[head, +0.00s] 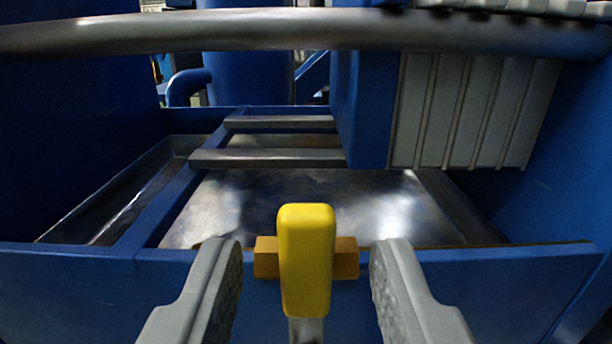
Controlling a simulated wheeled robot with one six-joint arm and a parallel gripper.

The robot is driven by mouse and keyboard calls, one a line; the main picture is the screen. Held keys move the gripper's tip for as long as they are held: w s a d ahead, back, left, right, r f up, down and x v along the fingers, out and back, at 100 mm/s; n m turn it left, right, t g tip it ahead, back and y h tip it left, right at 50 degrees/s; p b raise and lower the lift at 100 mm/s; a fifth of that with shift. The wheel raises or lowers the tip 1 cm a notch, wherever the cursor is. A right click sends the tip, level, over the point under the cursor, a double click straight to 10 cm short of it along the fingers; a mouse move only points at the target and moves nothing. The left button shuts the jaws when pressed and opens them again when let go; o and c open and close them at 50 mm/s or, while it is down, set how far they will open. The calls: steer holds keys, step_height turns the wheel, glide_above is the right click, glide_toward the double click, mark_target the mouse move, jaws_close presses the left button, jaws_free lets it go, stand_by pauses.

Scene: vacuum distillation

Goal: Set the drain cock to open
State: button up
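The drain cock shows as an upright yellow handle (306,258) in the lower middle of the head view. Behind it is a darker orange-yellow crosspiece (346,258), and a short grey metal stem (305,331) shows below it. My gripper (305,280) is open, with one grey finger on each side of the handle. There is a visible gap between each finger and the yellow handle. I cannot tell how far the fingertips are from it in depth.
A blue panel edge (480,270) runs across just behind the handle. Beyond it lies a shiny metal tray (290,205) in a blue frame. A thick grey pipe (240,30) crosses the top. A ribbed grey block (470,110) stands at the right.

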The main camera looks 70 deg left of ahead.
steer(key=shift+x, duration=1.4)
jaws_close()
